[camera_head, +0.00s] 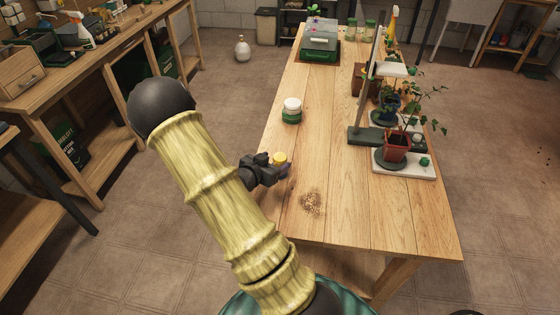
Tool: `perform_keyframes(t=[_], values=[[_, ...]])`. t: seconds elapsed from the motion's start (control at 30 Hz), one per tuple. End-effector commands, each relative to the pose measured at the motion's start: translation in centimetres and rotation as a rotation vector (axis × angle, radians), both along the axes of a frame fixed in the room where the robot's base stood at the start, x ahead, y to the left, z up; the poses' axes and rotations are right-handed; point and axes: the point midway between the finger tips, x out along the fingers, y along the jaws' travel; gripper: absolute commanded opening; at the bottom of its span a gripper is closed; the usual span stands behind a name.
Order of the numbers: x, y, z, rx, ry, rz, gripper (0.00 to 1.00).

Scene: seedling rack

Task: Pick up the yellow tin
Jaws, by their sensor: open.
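The yellow tin (280,158) shows as a small yellow round top at the left side of the wooden table. My gripper (275,168) is right at it, with its dark fingers open around or beside the tin. The fingers hide most of the tin's body. I cannot tell whether they touch it.
A white and green jar (291,110) stands on the table (320,170) behind the tin. A spill of brown grains (311,202) lies in front. Potted seedlings (396,147) and a rack stand at the right. A green box (320,42) is at the far end.

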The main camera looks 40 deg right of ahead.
Motion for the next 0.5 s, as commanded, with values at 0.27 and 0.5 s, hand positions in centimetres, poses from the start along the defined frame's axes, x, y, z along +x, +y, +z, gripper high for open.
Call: perform_keyframes(t=[0.27,0.5], values=[[0.1,-0.3,-0.1,0.0,0.001,0.001,0.67],[0.3,-1.5,-0.6,-0.001,0.0,-0.002,0.67]])
